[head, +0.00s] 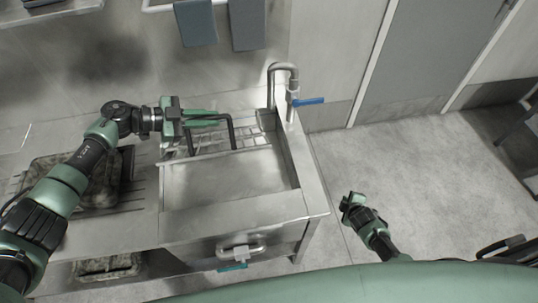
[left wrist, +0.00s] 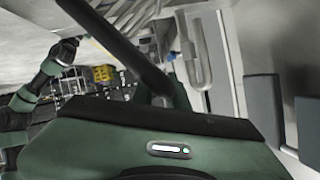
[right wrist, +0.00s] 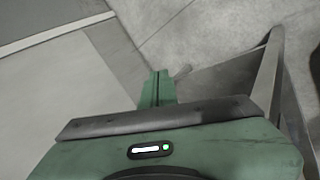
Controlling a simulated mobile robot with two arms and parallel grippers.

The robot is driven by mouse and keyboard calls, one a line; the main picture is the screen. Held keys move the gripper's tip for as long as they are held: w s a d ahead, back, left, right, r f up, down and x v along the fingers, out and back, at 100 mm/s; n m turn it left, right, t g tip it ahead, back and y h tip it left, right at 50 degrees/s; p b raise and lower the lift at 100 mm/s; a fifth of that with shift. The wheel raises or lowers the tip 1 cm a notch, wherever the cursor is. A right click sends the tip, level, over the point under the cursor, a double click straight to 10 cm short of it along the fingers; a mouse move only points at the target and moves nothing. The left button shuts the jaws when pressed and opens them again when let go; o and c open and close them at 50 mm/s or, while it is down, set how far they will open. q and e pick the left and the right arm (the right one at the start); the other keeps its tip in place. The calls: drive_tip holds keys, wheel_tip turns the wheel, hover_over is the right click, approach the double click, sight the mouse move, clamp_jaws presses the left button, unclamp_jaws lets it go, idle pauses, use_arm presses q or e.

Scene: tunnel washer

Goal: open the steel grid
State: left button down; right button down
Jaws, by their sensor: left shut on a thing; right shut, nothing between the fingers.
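The steel grid (head: 255,133) is at the back of the sink (head: 230,180), tilted up behind the open front of the basin. I cannot tell its exact angle. Its dark bent handle (head: 232,132) stands out toward the front. My left gripper (head: 208,119) is shut on the handle at the grid's upper left. In the left wrist view a dark bar of the handle (left wrist: 115,45) crosses in front of the gripper, and the fingertips are hidden. My right gripper (head: 350,202) is shut and empty over the floor, right of the sink; its closed fingers show in the right wrist view (right wrist: 157,88).
A faucet (head: 284,68) with a blue lever (head: 309,101) stands at the sink's back right corner. A dark crate (head: 48,166) is on the drainboard at left. Grey cloths (head: 247,25) hang on the wall.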

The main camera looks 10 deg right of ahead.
use_arm(q)
drive_tip(key=shift+w+r, duration=0.15)
use_arm(e)
drive_tip(key=w+d+r+n+t+h, duration=0.15)
drive_tip(key=w+r+n, duration=0.25)
drive_tip(key=w+r, duration=0.45)
drive_tip(key=w+r+n+t+y, duration=0.1)
drive_tip(key=w+r+n+t, duration=0.35)
drive_tip(key=r, duration=0.65)
drive_tip(key=s+a+n, duration=0.3)
drive_tip(key=a, duration=0.3)
drive_tip(key=s+a+r+n+y, duration=0.1)
drive_tip(key=s+a+n, duration=0.1)
drive_tip(key=a+n, duration=0.2)
drive_tip(key=s+a+n, duration=0.3)
drive_tip(key=a, duration=0.5)
drive_tip(key=shift+s+a+r+y, duration=0.2)
drive_tip(key=shift+s+a+y, duration=0.15)
drive_tip(key=shift+a, duration=0.05)
drive_tip(key=s+a+r+n+y, duration=0.1)
drive_tip(key=s+a+r+n, duration=0.4)
drive_tip(key=s+a, duration=0.4)
drive_tip(key=w, duration=1.2)
drive_tip(key=shift+w+a+f, duration=0.2)
drive_tip(key=shift+w+a, duration=0.05)
drive_tip(key=shift+a, duration=0.15)
